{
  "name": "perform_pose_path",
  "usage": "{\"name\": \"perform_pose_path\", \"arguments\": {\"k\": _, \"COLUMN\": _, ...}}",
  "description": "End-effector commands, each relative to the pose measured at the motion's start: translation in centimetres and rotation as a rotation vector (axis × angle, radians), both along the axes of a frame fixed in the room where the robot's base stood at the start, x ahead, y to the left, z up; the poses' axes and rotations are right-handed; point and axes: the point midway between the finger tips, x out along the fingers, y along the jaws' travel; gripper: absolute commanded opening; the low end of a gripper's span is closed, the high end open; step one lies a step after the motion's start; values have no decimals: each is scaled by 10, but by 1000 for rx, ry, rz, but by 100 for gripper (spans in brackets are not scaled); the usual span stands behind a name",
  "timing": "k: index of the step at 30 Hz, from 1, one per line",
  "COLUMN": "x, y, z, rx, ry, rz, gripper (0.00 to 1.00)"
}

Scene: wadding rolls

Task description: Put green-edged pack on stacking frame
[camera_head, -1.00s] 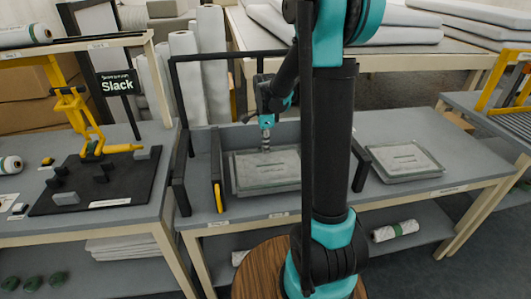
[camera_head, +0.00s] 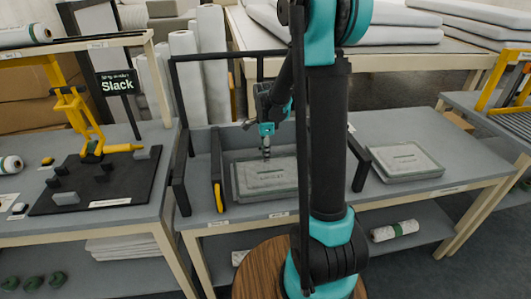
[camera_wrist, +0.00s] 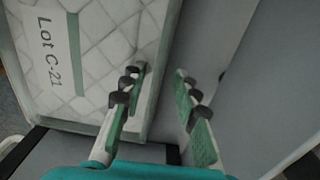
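A flat quilted pack (camera_head: 268,181) with a dull grey-green edge lies low in the black stacking frame (camera_head: 180,185). In the wrist view, the pack (camera_wrist: 90,45) fills the upper left, with a "Lot C-21" label on top. My gripper (camera_head: 266,153) is over the pack's back part. In the wrist view, my gripper (camera_wrist: 160,70) has its fingers apart. The left finger overlaps the pack near its edge, and the right finger lies outside that edge with a grey gap between. The pack's underside is hidden.
A similar pack (camera_head: 405,161) lies on the right of the grey table (camera_head: 460,175). The frame's posts stand beside the pack, with a yellow part (camera_head: 218,196) at left. A black fixture (camera_head: 90,180) is on the left table. A roll (camera_head: 394,230) lies on the lower shelf.

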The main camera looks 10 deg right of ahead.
Motion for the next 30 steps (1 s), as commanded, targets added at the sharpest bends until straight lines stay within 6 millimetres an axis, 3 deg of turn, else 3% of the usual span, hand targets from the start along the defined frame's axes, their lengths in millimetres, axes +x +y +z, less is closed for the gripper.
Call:
{"name": "perform_pose_path", "arguments": {"k": 7, "x": 0, "y": 0, "z": 20, "rx": 0, "ry": 0, "rz": 0, "gripper": 30}}
{"name": "perform_pose_path", "arguments": {"k": 21, "x": 1, "y": 0, "z": 105, "rx": 0, "ry": 0, "rz": 0, "gripper": 30}}
{"name": "perform_pose_path", "arguments": {"k": 30, "x": 1, "y": 0, "z": 121, "rx": 0, "ry": 0, "rz": 0, "gripper": 30}}
